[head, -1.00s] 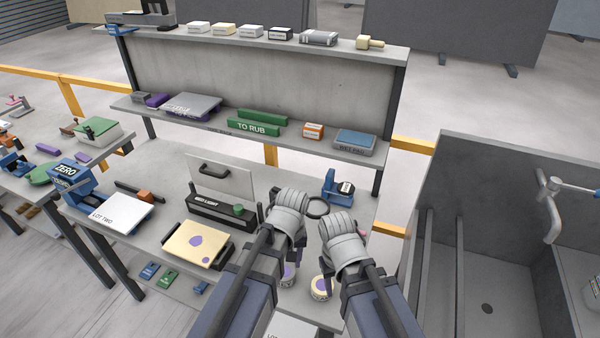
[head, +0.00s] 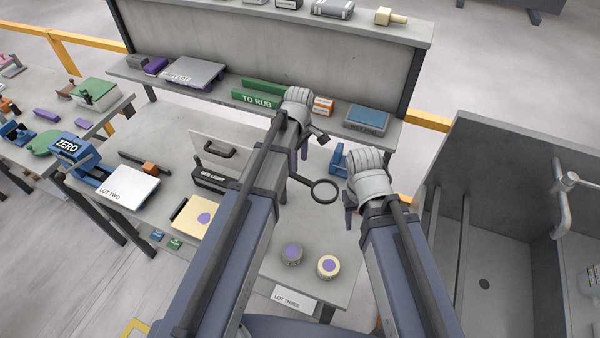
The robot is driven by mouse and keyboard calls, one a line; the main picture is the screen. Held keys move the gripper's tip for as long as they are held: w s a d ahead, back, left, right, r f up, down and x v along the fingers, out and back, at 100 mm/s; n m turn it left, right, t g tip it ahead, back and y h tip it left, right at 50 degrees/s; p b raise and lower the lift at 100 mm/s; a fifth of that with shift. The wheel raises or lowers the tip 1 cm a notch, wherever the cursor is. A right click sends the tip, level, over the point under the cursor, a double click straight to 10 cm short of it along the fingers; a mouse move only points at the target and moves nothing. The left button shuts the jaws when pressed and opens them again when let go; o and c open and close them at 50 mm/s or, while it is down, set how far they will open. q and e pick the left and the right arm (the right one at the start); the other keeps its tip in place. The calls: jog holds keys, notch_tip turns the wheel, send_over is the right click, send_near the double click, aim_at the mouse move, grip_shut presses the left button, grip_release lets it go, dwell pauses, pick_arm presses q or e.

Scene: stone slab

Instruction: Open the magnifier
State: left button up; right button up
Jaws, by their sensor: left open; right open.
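The magnifier (head: 325,191) is a dark ring with a short dark handle, lying on the grey bench. The ring is in plain sight in the head view, between my two grippers. My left gripper (head: 298,160) is open, with its fingers pointing down near the handle end of the magnifier. The wrist partly hides it, and I cannot tell whether it touches the handle. My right gripper (head: 350,218) is open, to the right of and slightly nearer than the ring, apart from it. Its fingers are partly hidden by its own wrist.
A blue stand (head: 338,160) is behind the ring. A black light box (head: 210,178) and a cream pad (head: 198,214) lie left. A shelf (head: 225,97) runs behind.

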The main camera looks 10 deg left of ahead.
aim_at(299, 177)
pick_arm(q)
notch_tip(299, 177, down, 7)
jog(key=b, duration=0.6)
grip_shut()
dwell(1.3)
